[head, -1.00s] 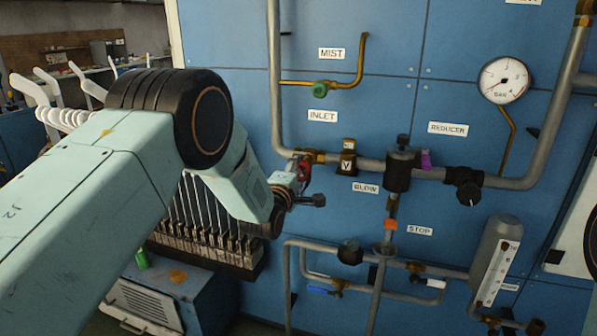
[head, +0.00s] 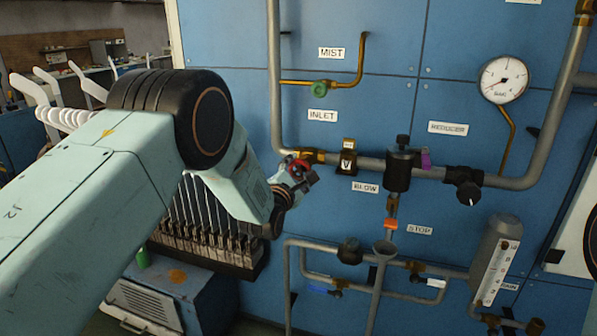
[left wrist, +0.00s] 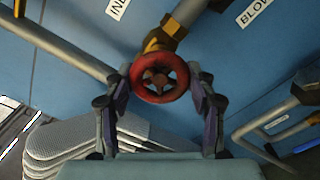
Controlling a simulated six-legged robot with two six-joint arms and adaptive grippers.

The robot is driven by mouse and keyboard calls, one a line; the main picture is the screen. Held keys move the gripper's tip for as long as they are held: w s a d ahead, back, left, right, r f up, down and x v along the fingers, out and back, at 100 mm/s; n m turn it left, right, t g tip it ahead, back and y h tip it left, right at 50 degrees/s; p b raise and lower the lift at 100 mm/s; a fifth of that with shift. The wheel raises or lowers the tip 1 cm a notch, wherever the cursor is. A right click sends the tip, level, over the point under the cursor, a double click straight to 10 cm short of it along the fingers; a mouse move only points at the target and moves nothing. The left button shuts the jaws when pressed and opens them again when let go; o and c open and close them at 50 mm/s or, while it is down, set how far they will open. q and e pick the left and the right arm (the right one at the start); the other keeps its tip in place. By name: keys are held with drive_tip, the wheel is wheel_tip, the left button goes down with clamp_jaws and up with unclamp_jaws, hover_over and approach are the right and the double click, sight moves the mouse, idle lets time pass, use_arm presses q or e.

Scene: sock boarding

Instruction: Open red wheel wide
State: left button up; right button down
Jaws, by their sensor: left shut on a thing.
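The red wheel (left wrist: 159,79) is a small round handwheel on a brass valve (left wrist: 160,40) in the left wrist view. In the head view the red wheel (head: 298,170) shows at the left end of the horizontal pipe, below the INLET label, partly hidden by my gripper. My left gripper (head: 300,179) reaches it from the lower left. In the left wrist view the fingers of my left gripper (left wrist: 160,88) stand on either side of the wheel's rim and are shut on it. My right gripper is not in view.
Grey pipes (head: 520,183) run across the blue panel (head: 240,40). A green-handled MIST valve (head: 321,90) sits above, a black BLOW fitting (head: 398,168) to the right, and a gauge (head: 504,79) at upper right. A finned block (head: 205,235) stands below my arm.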

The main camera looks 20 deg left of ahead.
use_arm(q)
drive_tip(key=shift+r, duration=0.15)
idle(0.3)
drive_tip(key=o, duration=1.2)
drive_tip(key=shift+s, duration=0.1)
drive_tip(key=s, duration=1.2)
drive_tip(key=shift+a, duration=0.2)
drive_tip(key=shift+w, duration=0.15)
drive_tip(key=w, duration=1.2)
drive_tip(key=shift+d, duration=0.2)
